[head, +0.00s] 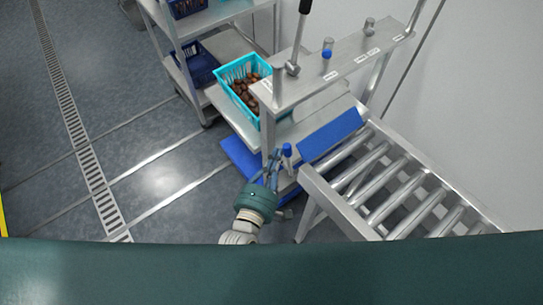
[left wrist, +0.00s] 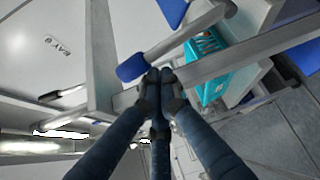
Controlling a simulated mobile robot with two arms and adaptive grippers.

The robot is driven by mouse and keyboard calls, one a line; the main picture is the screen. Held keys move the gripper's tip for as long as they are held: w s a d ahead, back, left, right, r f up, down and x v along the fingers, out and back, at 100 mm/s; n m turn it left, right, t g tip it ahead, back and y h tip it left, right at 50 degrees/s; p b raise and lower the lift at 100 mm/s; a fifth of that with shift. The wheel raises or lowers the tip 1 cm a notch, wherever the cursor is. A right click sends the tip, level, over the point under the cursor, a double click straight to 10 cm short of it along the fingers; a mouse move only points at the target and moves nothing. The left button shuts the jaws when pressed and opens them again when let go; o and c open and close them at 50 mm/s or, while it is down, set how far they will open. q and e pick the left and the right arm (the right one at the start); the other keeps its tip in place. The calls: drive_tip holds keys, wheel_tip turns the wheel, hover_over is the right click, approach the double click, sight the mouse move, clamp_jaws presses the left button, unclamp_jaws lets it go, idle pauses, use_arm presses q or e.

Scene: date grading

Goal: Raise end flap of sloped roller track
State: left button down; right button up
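The sloped roller track (head: 378,190) has bare metal rollers in a pale frame at the right of the head view. A blue flap (head: 331,133) lies tilted at its upper left end, beside the metal bench. A lever with a blue grip (head: 287,149) stands left of the track's corner; a blue grip on a grey bar (left wrist: 133,68) shows in the left wrist view. My left gripper (head: 272,168) is just left of and below that grip. Its fingertips (left wrist: 160,75) look close together beside the bar; whether they touch or enclose anything is unclear. My right gripper is out of view.
A turquoise crate (head: 222,76) of brown dates stands on the bench behind. A metal post and raised shelf (head: 330,65) with levers stand close to my left gripper. A shelf rack (head: 185,35) is further back. The floor at left is clear.

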use_arm(q)
drive_tip(key=s+d+m+t+h+b, duration=0.3)
drive_tip(key=s+d+m+b, duration=0.2)
drive_tip(key=m+b, duration=0.3)
drive_tip(key=shift+s+f+m+t+b, duration=0.3)
drive_tip(key=shift+s+t+b, duration=0.1)
drive_tip(key=shift+s+b, duration=0.5)
